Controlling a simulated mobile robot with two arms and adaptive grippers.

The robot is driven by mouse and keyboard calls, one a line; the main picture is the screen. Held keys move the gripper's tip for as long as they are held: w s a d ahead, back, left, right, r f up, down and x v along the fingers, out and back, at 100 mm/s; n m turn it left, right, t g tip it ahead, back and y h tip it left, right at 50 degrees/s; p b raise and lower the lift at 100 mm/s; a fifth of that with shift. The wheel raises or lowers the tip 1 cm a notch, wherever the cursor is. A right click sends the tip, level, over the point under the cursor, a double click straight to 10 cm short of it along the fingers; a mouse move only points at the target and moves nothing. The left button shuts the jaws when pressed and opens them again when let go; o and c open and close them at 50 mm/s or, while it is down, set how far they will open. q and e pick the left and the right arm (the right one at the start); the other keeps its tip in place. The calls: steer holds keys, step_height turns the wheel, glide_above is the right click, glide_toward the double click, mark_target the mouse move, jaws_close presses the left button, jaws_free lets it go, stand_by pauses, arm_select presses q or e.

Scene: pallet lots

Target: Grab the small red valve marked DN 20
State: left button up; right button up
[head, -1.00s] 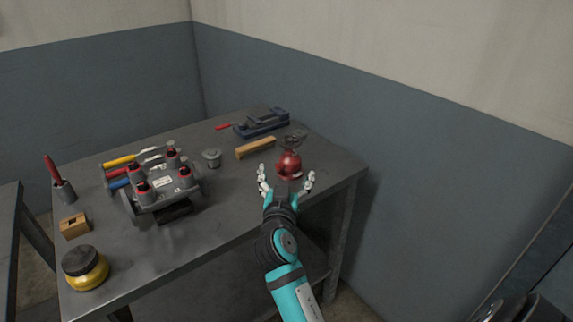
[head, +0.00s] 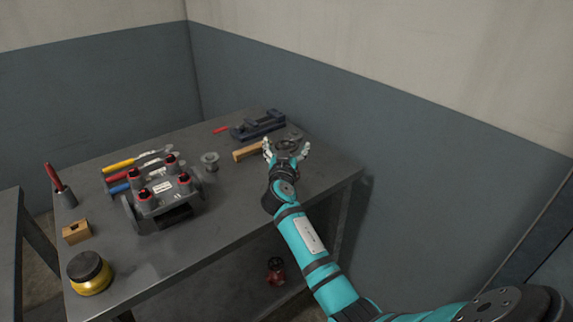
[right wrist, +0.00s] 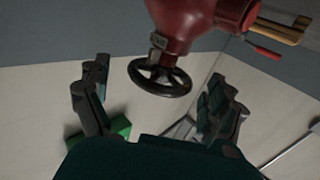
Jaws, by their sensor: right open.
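A red valve (right wrist: 185,22) with a black handwheel (right wrist: 160,80) shows large at the top of the right wrist view. A small tag on its neck is too small to read. My right gripper (right wrist: 158,98) is open, with its fingers apart on either side of the handwheel, and no grip on it shows. In the head view my right gripper (head: 287,150) is over the table's right part and hides most of the valve there. Another red fitting (head: 276,268) shows low under the tabletop. My left gripper is not in view.
On the grey table (head: 225,215) stand a manifold with red caps (head: 165,195), a small grey part (head: 210,160), a wooden block (head: 247,153), a blue vise-like tool (head: 258,125) and a yellow jar (head: 89,272). A wall (head: 400,150) runs close behind the right side.

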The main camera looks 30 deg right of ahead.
steer(key=shift+w+d+f, duration=0.1)
steer(key=shift+w+d, duration=0.35)
steer(key=shift+w, duration=0.1)
steer(key=c, duration=1.8)
steer(key=shift+r, duration=0.2)
steer(key=shift+r, duration=0.1)
